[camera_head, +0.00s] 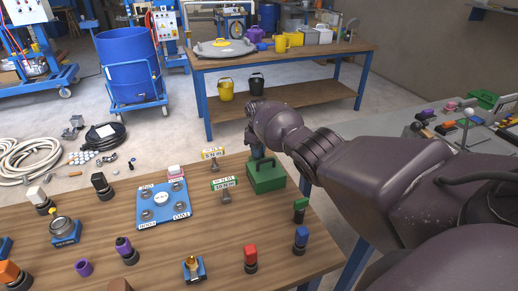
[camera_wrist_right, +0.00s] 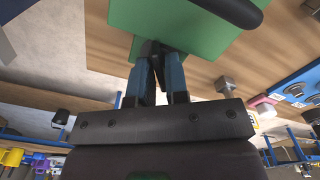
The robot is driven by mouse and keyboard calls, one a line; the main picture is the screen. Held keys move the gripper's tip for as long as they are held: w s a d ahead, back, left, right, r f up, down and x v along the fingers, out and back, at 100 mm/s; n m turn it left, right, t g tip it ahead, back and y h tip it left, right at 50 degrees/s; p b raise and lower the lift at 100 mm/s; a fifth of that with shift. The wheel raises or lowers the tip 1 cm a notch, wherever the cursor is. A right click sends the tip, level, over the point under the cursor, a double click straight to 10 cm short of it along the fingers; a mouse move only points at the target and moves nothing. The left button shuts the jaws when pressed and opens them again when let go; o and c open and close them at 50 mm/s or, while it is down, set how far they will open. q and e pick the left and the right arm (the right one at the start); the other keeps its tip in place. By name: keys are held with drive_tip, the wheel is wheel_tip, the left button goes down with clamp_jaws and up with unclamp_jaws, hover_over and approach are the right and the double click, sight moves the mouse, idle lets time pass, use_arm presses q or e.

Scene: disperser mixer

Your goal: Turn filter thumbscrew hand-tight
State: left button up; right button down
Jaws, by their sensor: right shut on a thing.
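A green block-shaped housing (camera_head: 268,177) with a dark handle stands near the far right edge of the wooden table. My right gripper (camera_head: 259,156) comes down at its back, upper side. In the right wrist view the green housing (camera_wrist_right: 165,22) fills the top centre, and the blue, dark-tipped fingers of my right gripper (camera_wrist_right: 153,48) converge at its edge. The fingers are shut on a small part there, apparently the thumbscrew, which they hide almost fully. I cannot tell how far it is turned. My left gripper is not in view.
A blue plate (camera_head: 164,204) with several round metal parts lies further left. Red (camera_head: 250,256), green (camera_head: 300,208) and blue (camera_head: 301,238) capped pieces stand in front. A grey table (camera_head: 420,152) with small items is at the right.

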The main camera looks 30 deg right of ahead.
drive_tip(key=m, duration=0.4)
drive_tip(key=shift+m+p, duration=0.4)
drive_tip(key=shift+m, duration=0.7)
drive_tip(key=c, duration=1.3)
unclamp_jaws()
drive_tip(key=shift+o, duration=0.2)
